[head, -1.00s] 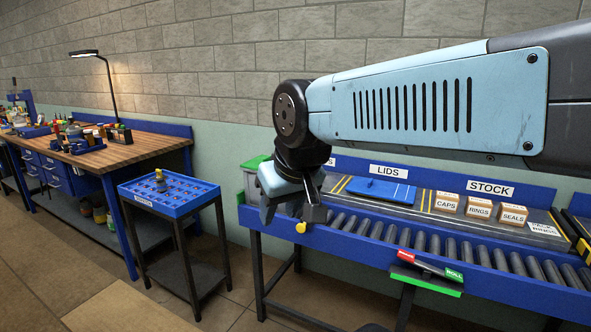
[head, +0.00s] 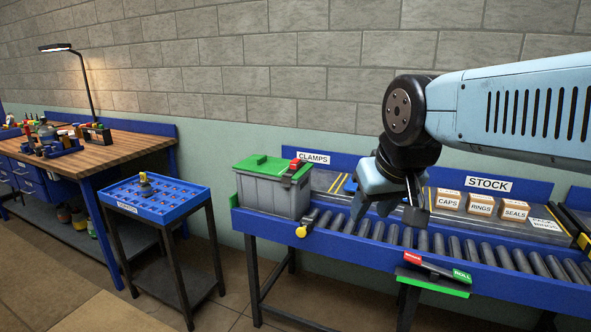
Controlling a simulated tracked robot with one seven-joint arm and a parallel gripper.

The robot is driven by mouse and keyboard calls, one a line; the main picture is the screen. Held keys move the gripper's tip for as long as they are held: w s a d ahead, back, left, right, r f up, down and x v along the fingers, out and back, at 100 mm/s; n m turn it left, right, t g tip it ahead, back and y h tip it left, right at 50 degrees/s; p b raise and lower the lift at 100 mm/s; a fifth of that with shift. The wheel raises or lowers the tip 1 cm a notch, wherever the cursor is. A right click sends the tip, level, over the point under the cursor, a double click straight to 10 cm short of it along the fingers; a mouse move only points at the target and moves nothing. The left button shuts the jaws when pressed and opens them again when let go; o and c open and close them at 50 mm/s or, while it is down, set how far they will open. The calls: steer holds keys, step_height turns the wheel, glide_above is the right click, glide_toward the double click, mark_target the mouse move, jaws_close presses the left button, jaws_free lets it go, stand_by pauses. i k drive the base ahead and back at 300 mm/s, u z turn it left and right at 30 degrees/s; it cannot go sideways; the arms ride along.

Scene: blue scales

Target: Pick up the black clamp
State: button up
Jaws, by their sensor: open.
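A small black piece with a yellow knob (head: 302,230) sits at the front left edge of the roller conveyor; I take it as the black clamp, though its shape is too small to be sure. A red and black clamp (head: 295,171) is on the front top edge of the grey green-lidded crate (head: 270,194), under the CLAMPS sign. My gripper (head: 398,210) is open and empty, pointing down above the conveyor rollers, well to the right of both. It hides part of the blue lids behind it.
The conveyor (head: 345,243) runs along the wall, with several cardboard boxes (head: 481,205) behind its rollers. A blue tray cart (head: 165,205) and wooden workbench (head: 95,152) stand left. The floor between is clear.

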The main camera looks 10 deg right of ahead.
mark_target(297, 164)
steer(key=z, duration=0.1)
steer(key=i, duration=1)
steer(key=u, duration=0.1)
